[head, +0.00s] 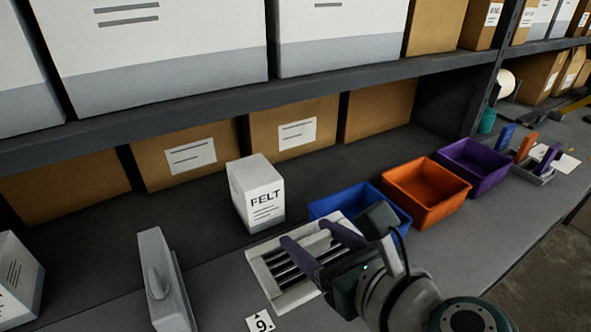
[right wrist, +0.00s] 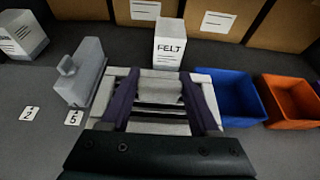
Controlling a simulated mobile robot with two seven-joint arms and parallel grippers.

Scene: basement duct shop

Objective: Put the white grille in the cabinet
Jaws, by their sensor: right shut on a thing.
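The white grille (head: 262,272) is a pale slatted frame with dark gaps, lying about level at the worktop in front of the FELT box. It also shows in the right wrist view (right wrist: 104,94). My right gripper (head: 316,240) is over the grille, with its two purple fingers shut on it. In the right wrist view the fingers (right wrist: 159,88) lie across the grille toward its left and right sides. I cannot tell whether the grille is touching the worktop. No cabinet can be made out. My left gripper is not in view.
The white FELT box (head: 257,196) stands just behind the grille. A grey knobbed block (head: 160,282) is at its left. Blue (head: 338,200), orange (head: 425,190) and purple (head: 475,165) bins stand at its right. A shelf (head: 300,82) with boxes overhangs the back.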

